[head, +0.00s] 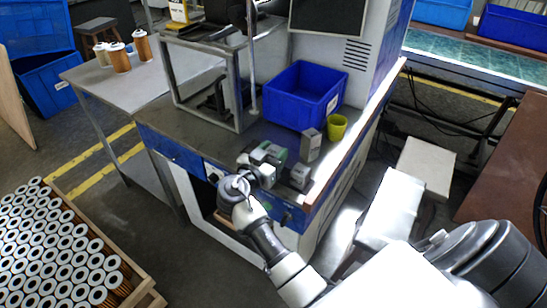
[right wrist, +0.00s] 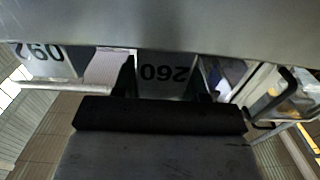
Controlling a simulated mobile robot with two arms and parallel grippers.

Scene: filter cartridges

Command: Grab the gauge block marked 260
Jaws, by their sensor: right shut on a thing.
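In the right wrist view, a grey block (right wrist: 163,73) with dark digits, upside down and reading 260, sits between the two dark fingers of my right gripper (right wrist: 165,92). The gripper is shut on this block. In the head view my right gripper (head: 262,173) is at the front edge of the workbench, by a group of small grey blocks; the held block is hard to single out there. Another grey block (right wrist: 38,53) with partly cut-off digits shows at the left of the wrist view. My left gripper is not in view.
Beside the gripper are a low grey block (head: 300,176) and an upright grey block (head: 310,145). Behind them stand a yellow-green cup (head: 337,127) and a blue bin (head: 301,97). A metal frame (head: 205,85) stands at left. A crate of filter cartridges (head: 150,297) is at lower left.

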